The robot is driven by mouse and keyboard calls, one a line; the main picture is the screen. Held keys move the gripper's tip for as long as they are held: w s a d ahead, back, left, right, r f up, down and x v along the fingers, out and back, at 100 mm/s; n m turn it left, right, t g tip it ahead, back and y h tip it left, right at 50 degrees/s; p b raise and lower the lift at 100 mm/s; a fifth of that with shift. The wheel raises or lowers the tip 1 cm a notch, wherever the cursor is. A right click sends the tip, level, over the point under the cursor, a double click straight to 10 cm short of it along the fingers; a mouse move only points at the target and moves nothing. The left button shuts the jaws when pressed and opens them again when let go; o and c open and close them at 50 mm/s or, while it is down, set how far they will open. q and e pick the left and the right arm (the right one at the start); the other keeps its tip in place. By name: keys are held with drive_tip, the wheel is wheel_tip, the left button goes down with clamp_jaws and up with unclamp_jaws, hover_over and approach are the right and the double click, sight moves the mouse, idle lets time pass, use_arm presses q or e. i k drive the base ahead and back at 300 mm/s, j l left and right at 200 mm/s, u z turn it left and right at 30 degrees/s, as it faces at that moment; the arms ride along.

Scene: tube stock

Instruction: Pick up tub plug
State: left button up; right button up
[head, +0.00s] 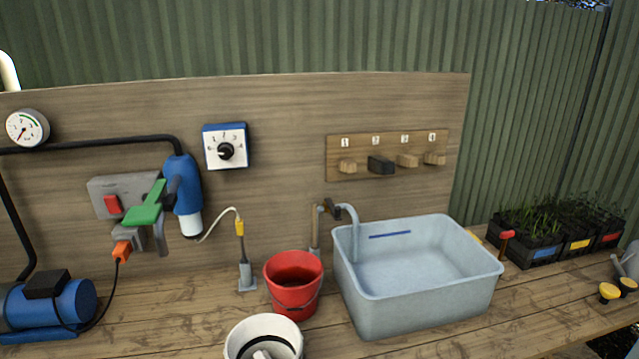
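The grey-blue tub (415,318) stands on the wooden bench, with a blue line on its inner back wall. I cannot pick out a tub plug for certain. A wooden board (388,142) on the back panel, numbered 1 to 4, carries a dark block (381,165) under 2 and pale wooden blocks under the other numbers. A white bucket (237,341) at the bottom edge holds a pale grey object (262,354), partly cut off by the frame. Neither of my grippers shows in the head view.
A red bucket (292,297) stands left of the tub, beside a bent tap (353,225). A blue pump (68,303) and black pipe are at left. Crates of plants (541,254) and a red-handled valve (506,236) are right of the tub. The front bench between pump and white bucket is clear.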

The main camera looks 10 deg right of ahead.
sight(505, 236)
drive_tip(key=z, duration=1.5)
